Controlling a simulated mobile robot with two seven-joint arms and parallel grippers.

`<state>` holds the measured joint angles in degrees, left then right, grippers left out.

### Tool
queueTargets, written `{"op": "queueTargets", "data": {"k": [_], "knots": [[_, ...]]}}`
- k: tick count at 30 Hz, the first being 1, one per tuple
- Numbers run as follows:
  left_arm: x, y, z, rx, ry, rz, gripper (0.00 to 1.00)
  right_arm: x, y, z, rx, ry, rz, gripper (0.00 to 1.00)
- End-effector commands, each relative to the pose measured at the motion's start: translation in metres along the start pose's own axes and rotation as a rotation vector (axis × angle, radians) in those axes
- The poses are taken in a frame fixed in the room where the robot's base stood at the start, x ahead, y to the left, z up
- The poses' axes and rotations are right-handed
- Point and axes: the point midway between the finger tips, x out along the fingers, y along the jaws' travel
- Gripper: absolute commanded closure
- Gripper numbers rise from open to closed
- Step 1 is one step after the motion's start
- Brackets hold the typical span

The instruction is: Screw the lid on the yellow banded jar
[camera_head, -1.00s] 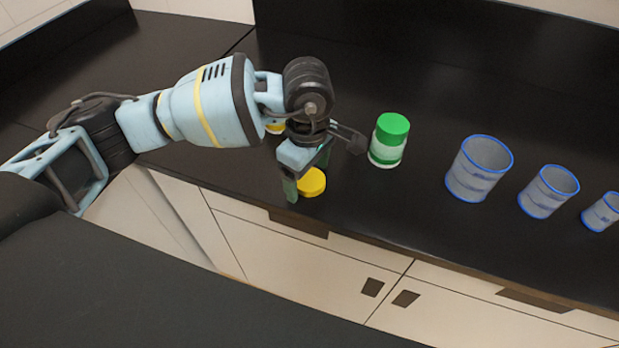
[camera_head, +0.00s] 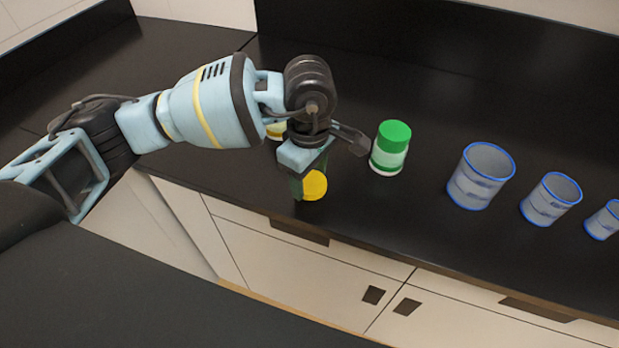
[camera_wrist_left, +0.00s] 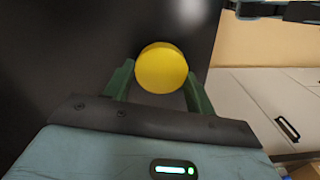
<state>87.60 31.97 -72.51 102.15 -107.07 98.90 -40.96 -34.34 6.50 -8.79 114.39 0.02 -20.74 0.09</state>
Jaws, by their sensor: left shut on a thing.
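The yellow lid (camera_head: 315,186) is a flat round disc at the black counter's front edge; it also shows in the left wrist view (camera_wrist_left: 162,68). My left gripper (camera_head: 309,178) points down and is shut on the lid, with one green finger on each side of it in the wrist view. The yellow banded jar (camera_head: 275,131) stands behind my left wrist. Only a small yellow and white part of it shows, so I cannot see its top. My right gripper is not in view.
A jar with a green lid and green band (camera_head: 390,148) stands just right of my left gripper. Several blue-rimmed grey beakers, the largest (camera_head: 480,177) nearest, stand farther right. The counter (camera_head: 400,220) is clear between them and along its front edge.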

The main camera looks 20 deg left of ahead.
Motion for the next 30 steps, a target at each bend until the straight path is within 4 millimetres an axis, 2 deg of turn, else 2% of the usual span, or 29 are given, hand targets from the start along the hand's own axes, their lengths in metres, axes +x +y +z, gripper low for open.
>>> {"op": "queueTargets", "data": {"k": [5,21,30], "knots": [[-0.023,-0.003,0.002,0.004,0.001,-0.001,0.65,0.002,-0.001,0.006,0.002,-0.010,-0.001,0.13],[-0.032,-0.112,0.057,0.006,-0.001,-0.002,0.65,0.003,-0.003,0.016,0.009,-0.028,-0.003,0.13],[-0.036,-0.141,0.070,0.001,0.000,-0.001,0.65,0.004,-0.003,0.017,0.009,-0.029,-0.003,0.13]]}}
